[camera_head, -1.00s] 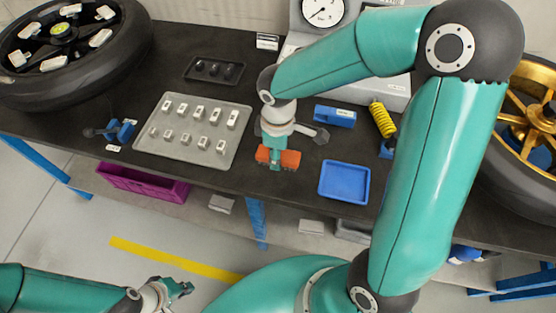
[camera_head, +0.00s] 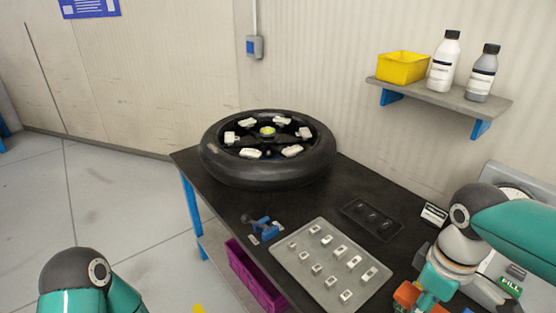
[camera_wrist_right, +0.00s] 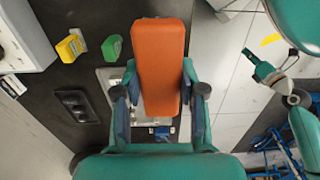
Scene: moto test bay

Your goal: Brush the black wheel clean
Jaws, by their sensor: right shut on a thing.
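The black wheel (camera_head: 225,165) lies flat at the far left end of the dark bench in the head view, with several whitish blocks on its spokes and a yellow-green hub centre. My right gripper (camera_head: 428,285) is at the lower right, beyond the grey tray from the wheel and well apart from it. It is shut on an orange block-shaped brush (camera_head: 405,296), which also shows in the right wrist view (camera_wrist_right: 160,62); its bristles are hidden. My left gripper (camera_wrist_right: 264,72) is small at the right of the wrist view, and its jaw state is unclear.
A grey tray (camera_head: 283,254) of small metal pieces lies between wheel and brush. A small black tray (camera_head: 372,220) and a blue tool (camera_head: 262,228) are beside it. A shelf (camera_head: 440,97) with bottles and a yellow bin hangs on the wall. Bare bench shows around the wheel's near side.

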